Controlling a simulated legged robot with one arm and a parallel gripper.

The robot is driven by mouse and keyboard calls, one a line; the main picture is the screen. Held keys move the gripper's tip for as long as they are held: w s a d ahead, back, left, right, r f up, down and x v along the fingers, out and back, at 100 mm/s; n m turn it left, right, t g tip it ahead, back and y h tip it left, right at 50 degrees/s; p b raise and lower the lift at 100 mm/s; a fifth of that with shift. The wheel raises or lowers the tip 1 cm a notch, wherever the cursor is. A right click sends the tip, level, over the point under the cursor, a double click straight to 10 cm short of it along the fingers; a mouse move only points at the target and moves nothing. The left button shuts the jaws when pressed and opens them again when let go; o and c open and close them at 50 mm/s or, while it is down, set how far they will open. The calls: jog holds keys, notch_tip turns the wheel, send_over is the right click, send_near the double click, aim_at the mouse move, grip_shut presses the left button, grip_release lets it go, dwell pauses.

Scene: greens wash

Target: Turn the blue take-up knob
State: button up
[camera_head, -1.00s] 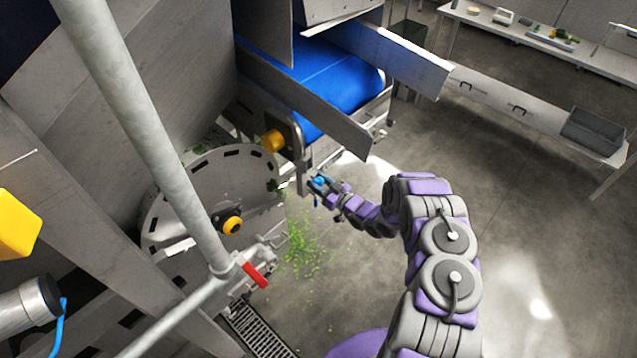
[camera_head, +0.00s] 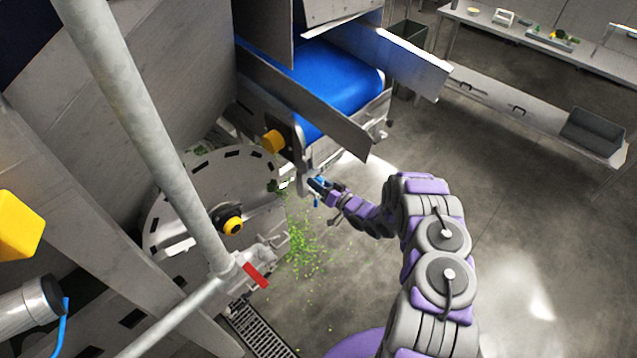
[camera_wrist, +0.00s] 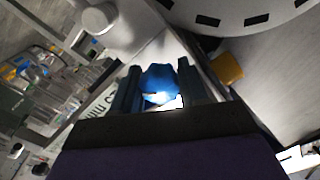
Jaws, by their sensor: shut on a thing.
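The blue take-up knob (camera_wrist: 160,82) sits between the two dark fingers of my gripper (camera_wrist: 161,90) in the wrist view. The fingers are shut on it, one on each side. In the head view my gripper (camera_head: 319,188) is at the lower end of the conveyor frame, below the side plate. There the knob is small and largely hidden by the fingers. The blue conveyor belt (camera_head: 335,82) runs above and behind the gripper.
A round drum lid (camera_head: 190,190), a red-handled valve (camera_head: 255,275) and a slanting pipe (camera_head: 150,120) stand to the left. Green scraps (camera_head: 300,245) litter the floor. Open floor lies to the right.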

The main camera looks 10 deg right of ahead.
jog(key=shift+f+m, duration=0.2)
jog(key=shift+m, duration=1.1)
jog(key=o, duration=1)
jog(key=shift+o, duration=0.2)
jog(key=shift+r, duration=0.1)
jog(key=shift+d, duration=0.1)
jog(key=p+v, duration=0.1)
jog(key=v, duration=1.6)
jog(key=shift+s+d, duration=0.1)
